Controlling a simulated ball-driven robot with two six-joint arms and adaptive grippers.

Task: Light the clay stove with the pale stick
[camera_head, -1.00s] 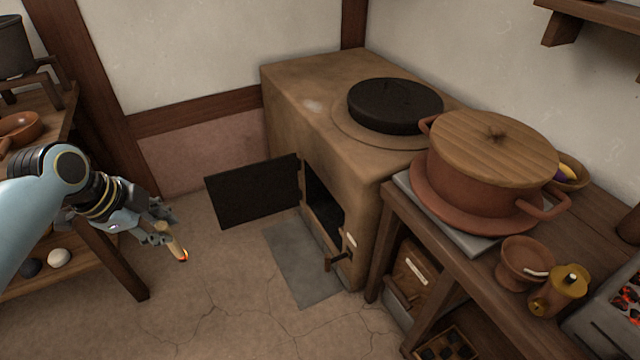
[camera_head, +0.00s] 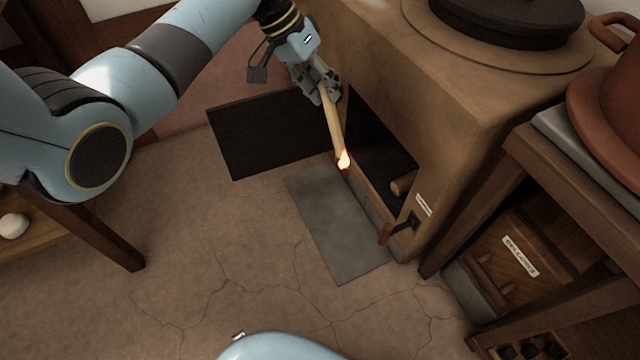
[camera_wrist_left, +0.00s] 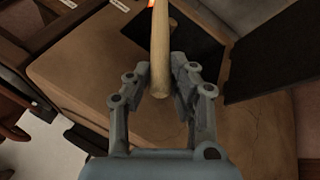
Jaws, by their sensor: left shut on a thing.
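The clay stove (camera_head: 460,100) stands at the right of the head view, its black door (camera_head: 265,135) swung open to the left of its dark firebox opening (camera_head: 375,150). My left gripper (camera_head: 322,88) is shut on the pale stick (camera_head: 334,125), with the stick pointing down and a small flame at its tip. The flame shows in front of the opening's lower edge; I cannot tell if it is inside. In the left wrist view the stick (camera_wrist_left: 160,50) stands between the fingers (camera_wrist_left: 162,85), its burning end at the top edge. A piece of wood (camera_head: 403,184) lies in the opening. My right gripper is not in view.
A grey slab (camera_head: 338,225) lies on the floor before the stove. A dark lid (camera_head: 510,15) sits on the stove top. A wooden bench (camera_head: 555,150) with a labelled box (camera_head: 510,245) beneath stands at right. The cracked floor (camera_head: 230,250) at left is clear.

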